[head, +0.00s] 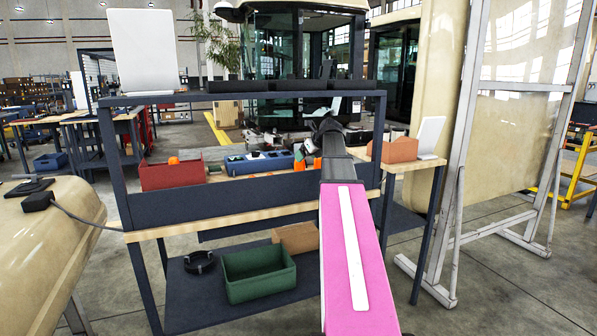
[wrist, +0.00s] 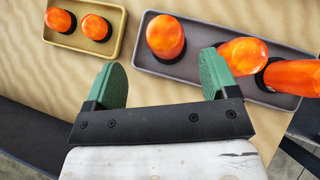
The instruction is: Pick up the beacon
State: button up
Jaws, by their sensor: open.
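Several orange beacons with black bases show in the wrist view. One beacon (wrist: 165,37) stands at the left of a grey tray (wrist: 190,72), beyond the gap between my fingers. A second beacon (wrist: 245,55) appears beside my right fingertip, which partly covers its base; I cannot tell if they touch. A third beacon (wrist: 293,77) is at the right edge. Two smaller-looking beacons, one (wrist: 60,20) and another (wrist: 96,27), sit in a tan tray (wrist: 112,47). My gripper (wrist: 163,66) is open, its green fingers apart with nothing between them.
In the head view, a trolley's dark front panel (head: 250,199) stands before the work surface. A red bin (head: 172,174) and blue bin (head: 258,164) stand on it. A green bin (head: 258,275) is on the lower shelf. A whiteboard frame (head: 467,150) stands at right.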

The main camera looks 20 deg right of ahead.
aim_at(300, 168)
jog(key=shift+d+x, duration=0.2)
jog(key=shift+x, duration=3.2)
jog(key=shift+w, duration=0.15)
jog(key=c, duration=1.1)
